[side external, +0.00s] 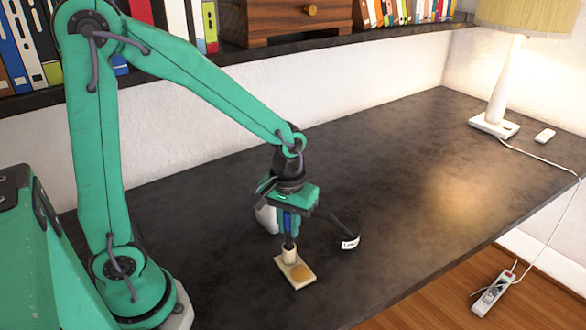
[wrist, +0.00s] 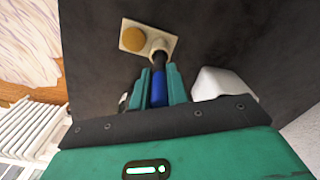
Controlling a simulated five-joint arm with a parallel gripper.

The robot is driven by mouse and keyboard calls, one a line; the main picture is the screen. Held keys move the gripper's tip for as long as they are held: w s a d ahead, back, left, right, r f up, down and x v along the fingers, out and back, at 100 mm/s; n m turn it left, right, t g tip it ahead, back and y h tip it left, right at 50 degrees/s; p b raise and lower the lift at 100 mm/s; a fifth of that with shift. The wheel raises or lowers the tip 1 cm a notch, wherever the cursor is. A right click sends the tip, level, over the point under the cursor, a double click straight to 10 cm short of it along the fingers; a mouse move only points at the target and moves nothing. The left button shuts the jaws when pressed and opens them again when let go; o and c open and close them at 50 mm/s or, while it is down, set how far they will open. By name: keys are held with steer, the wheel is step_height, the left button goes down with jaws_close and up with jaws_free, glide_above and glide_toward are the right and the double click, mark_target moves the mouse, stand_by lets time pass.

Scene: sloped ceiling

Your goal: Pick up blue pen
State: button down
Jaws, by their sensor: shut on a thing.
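The blue pen (side external: 287,222) stands upright between the fingers of my gripper (side external: 288,230). Its dark lower end reaches into the short cream cup of a small flat stand (side external: 302,281) with a round tan disc. In the wrist view, the blue pen (wrist: 158,92) shows between the green fingers of my gripper (wrist: 159,80), which are shut on it. Its dark end meets the cup of the stand (wrist: 131,32). How deep the pen sits in the cup is hidden.
A white object (side external: 267,218) stands close behind my gripper; it also shows in the wrist view (wrist: 215,83). A lamp (side external: 502,85) stands at the table's far right. A shelf with books and a wooden box (side external: 285,18) runs along the wall.

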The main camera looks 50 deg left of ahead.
steer(key=shift+r, duration=0.1)
steer(key=shift+r, duration=0.7)
steer(key=r, duration=0.3)
steer(key=shift+s+d, duration=0.15)
steer(key=shift+d, duration=0.1)
steer(key=s+d+r, duration=0.6)
steer(key=d, duration=0.2)
steer(key=shift+s+d+r, duration=0.2)
steer(key=shift+s+d, duration=0.2)
